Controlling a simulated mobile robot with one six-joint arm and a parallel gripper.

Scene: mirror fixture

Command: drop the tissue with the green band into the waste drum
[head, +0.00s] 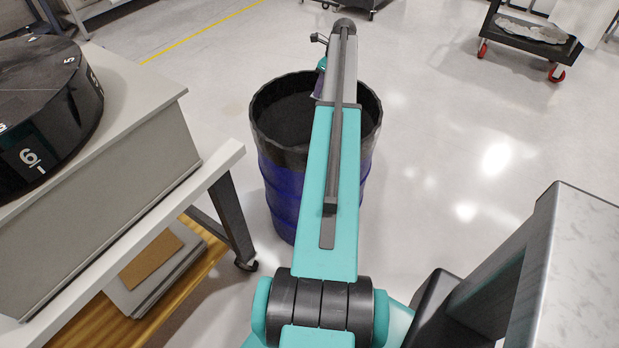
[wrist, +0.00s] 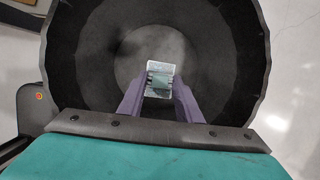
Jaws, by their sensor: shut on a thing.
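The waste drum (head: 285,190) stands on the floor, blue below with a black rim and dark inside. Its open mouth and inner wall (wrist: 225,60) fill most of the wrist view. My gripper (wrist: 160,89) is over the drum's mouth, its two purple fingers shut on a small pale tissue with a greenish band (wrist: 160,76). The tissue shows between the fingertips against the drum's grey bottom. In the head view my arm hides the tissue and most of the gripper, and it covers part of the drum's rim.
A pale bench (head: 110,190) with a black numbered round fixture (head: 45,105) stands at the left. A dark cart (head: 530,35) with red casters is at the back right. A grey marbled block (head: 580,270) is at the front right. The floor right of the drum is clear.

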